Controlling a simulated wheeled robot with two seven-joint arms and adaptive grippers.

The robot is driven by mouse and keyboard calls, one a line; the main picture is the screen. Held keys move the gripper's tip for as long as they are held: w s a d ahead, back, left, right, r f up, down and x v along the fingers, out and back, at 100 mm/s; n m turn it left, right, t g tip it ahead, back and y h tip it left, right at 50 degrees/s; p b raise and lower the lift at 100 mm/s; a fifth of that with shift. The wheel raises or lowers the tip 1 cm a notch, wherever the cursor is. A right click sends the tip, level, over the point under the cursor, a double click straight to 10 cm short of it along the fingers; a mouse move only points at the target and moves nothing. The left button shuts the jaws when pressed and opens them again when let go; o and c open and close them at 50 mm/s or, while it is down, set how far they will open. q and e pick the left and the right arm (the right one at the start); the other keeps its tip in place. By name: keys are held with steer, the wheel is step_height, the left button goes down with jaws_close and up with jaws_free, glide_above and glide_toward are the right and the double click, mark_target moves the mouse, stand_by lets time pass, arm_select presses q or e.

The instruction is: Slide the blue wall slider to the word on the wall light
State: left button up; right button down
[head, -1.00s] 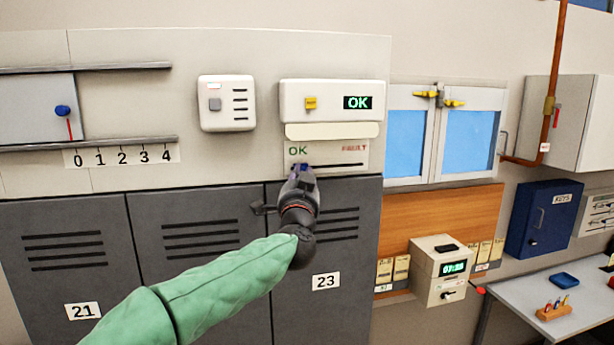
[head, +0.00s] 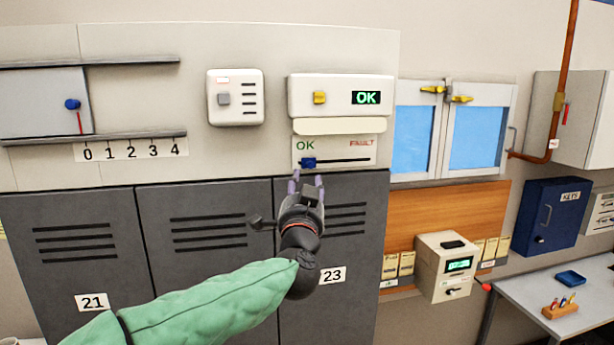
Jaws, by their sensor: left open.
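The wall light (head: 342,97) is a white box whose lit display (head: 366,98) reads OK in green. Below it a white panel (head: 348,147) carries the green word OK at the left and the red word FAULT at the right. The blue slider (head: 308,163) sits at the left end of its dark track, under the word OK. My left gripper (head: 307,180) is open and empty, just below the slider, with its fingertips apart from it as far as I can tell. My right gripper is not in view.
Another slider with a blue knob (head: 72,104) is on the far left above a number scale. A white switch box (head: 236,98) is left of the light.

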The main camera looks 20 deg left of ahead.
arm_select(q)
steer(key=v, duration=0.5)
steer(key=shift+s, duration=0.15)
